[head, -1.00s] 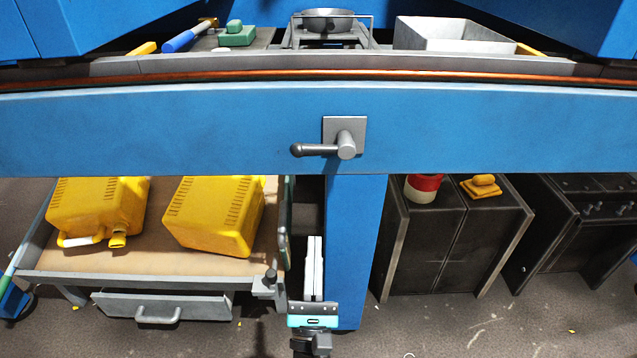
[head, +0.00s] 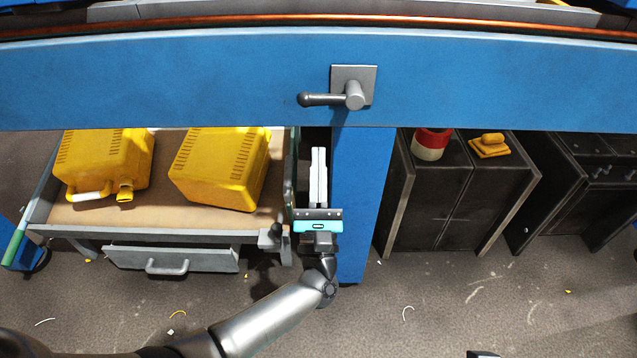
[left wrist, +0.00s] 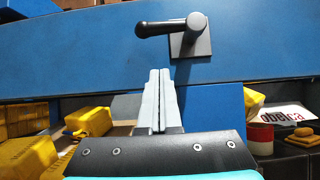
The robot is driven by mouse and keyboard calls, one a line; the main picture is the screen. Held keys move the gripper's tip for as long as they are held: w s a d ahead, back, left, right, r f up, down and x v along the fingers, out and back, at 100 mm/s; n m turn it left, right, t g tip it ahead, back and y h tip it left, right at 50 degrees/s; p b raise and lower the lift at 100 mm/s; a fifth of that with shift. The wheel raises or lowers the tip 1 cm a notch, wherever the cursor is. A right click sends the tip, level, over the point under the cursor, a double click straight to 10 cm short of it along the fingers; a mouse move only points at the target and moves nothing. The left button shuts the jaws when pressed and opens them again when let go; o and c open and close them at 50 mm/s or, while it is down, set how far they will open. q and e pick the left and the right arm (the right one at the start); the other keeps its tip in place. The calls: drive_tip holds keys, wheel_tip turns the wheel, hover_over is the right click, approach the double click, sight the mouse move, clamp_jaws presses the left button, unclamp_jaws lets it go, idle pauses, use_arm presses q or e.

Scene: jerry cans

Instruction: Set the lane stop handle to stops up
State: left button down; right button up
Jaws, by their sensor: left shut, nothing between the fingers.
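The lane stop handle (head: 325,99) is a dark grey lever on a square grey plate (head: 366,75), fixed to the front of the blue beam (head: 180,85). The lever points left and lies about level. In the left wrist view the handle (left wrist: 155,28) shows above my fingertips, with its plate (left wrist: 190,45) to the right. My left gripper (head: 318,150) is shut and empty, its pale fingers side by side and pointing up. It is below the lever in the head view and apart from it.
A blue post (head: 360,190) stands right of my left gripper. A cart (head: 100,215) with two yellow jerry cans (head: 105,165) is on the left. Dark cabinets (head: 440,200) stand on the right, bearing a red-and-white can (head: 431,146) and a yellow item (head: 490,145).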

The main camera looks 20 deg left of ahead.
sight(329, 95)
use_arm(q)
drive_tip(key=w+r, duration=0.3)
drive_tip(key=r, duration=0.2)
drive_tip(key=shift+w+a+r+p, duration=0.15)
drive_tip(key=shift+a+r+p, duration=0.2)
drive_tip(key=shift+a, duration=0.1)
use_arm(e)
drive_tip(key=shift+f, duration=0.6)
use_arm(q)
drive_tip(key=shift+r+m, duration=0.1)
drive_tip(key=shift+m, duration=0.2)
use_arm(e)
drive_tip(key=shift+w, duration=0.1)
use_arm(q)
drive_tip(key=shift+a+r+m+h+p, duration=0.15)
drive_tip(key=shift+m+h+p, duration=0.2)
drive_tip(key=shift+m+h, duration=0.2)
use_arm(e)
drive_tip(key=shift+f+g, duration=0.3)
drive_tip(key=shift+f, duration=0.4)
use_arm(q)
drive_tip(key=shift+r, duration=0.1)
